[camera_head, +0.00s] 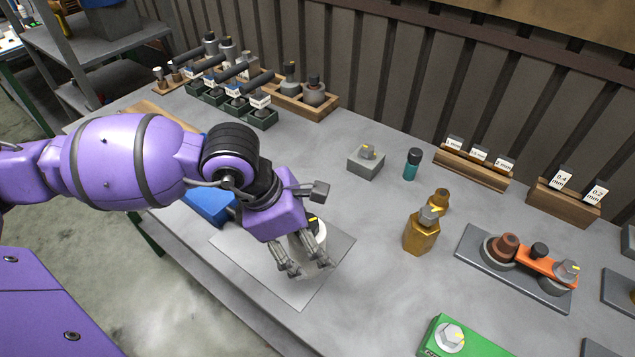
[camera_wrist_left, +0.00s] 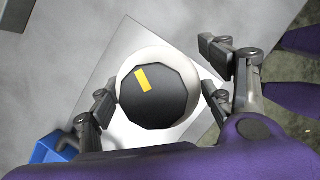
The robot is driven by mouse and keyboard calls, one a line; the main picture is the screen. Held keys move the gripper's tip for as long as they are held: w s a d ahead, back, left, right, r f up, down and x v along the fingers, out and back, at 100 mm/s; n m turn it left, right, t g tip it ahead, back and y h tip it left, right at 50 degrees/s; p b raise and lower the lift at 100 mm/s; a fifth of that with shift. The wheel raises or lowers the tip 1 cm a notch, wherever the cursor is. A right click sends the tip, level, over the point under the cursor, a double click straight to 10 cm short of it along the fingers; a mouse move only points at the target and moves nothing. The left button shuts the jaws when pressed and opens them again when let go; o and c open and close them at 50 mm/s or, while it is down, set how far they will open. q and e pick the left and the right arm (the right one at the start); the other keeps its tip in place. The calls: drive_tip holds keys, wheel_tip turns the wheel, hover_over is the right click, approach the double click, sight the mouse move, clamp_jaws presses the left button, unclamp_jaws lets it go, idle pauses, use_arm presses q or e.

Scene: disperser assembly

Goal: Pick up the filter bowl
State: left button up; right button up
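A white round part with a dark many-sided top and a yellow mark, apparently the filter bowl (camera_head: 321,236), stands on a pale square sheet on the table. In the left wrist view the bowl (camera_wrist_left: 157,95) is seen from above, its dark top inside a white rim. My left gripper (camera_head: 305,266) reaches down over it and hides part of it in the head view. In the wrist view the left gripper's (camera_wrist_left: 162,88) fingers are spread, one on each side of the bowl, close to its rim. Whether they touch it is unclear. My right gripper is not in view.
The pale sheet (camera_head: 298,292) lies near the table's front edge. A blue object (camera_head: 208,204) is left of it. A green block (camera_head: 470,345) is at front right.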

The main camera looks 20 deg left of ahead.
use_arm(q)
clamp_jaws()
drive_tip(key=shift+w, duration=0.1)
drive_tip(key=shift+r, duration=0.1)
